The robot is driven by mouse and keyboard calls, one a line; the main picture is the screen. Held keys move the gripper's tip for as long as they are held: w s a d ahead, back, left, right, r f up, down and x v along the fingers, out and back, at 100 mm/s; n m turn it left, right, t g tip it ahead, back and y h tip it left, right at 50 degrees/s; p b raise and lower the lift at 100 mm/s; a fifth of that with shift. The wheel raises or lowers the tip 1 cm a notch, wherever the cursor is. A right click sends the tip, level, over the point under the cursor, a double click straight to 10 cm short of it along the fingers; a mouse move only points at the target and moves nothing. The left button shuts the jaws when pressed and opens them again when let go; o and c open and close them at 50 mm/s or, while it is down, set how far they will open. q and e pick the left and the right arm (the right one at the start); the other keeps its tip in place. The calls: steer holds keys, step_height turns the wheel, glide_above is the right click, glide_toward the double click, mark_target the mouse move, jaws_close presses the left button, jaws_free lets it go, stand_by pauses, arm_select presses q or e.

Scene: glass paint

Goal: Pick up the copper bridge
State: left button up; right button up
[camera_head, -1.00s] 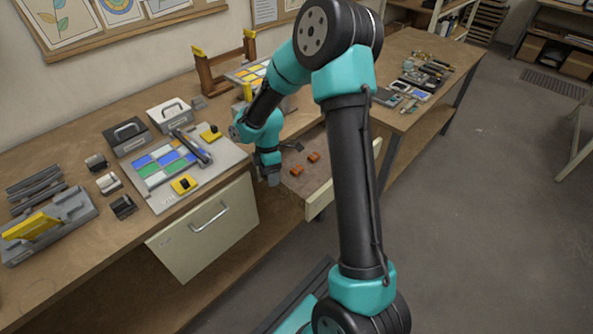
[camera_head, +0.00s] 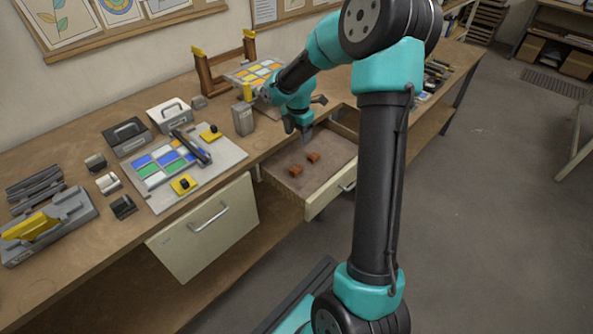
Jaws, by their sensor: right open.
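Two small copper-orange pieces lie apart in the open drawer (camera_head: 325,178): one copper bridge (camera_head: 296,170) nearer its left side, the other copper bridge (camera_head: 313,157) a little farther back and to the right. My right gripper (camera_head: 299,130) points down over the back part of the drawer, just behind the two pieces. It is open and holds nothing. It appears apart from both pieces; its exact height above the drawer floor is hard to tell. My left gripper is not in view.
A panel of coloured glass (camera_head: 165,165) lies on the bench left of the drawer. A grey metal block (camera_head: 243,118) stands near the drawer's back left. A wooden frame (camera_head: 205,75) stands behind my arm. A closed drawer (camera_head: 200,240) is to the left.

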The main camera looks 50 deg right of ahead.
glide_above(297, 168)
steer(key=f, duration=1)
steer(key=shift+d+f, duration=0.15)
steer(key=shift+d, duration=0.05)
steer(key=shift+a+f, duration=0.15)
steer(key=shift+f, duration=2.45)
steer(key=c, duration=1)
steer(key=shift+r, duration=0.1)
step_height(297, 168, up, 10)
steer(key=shift+f, duration=0.1)
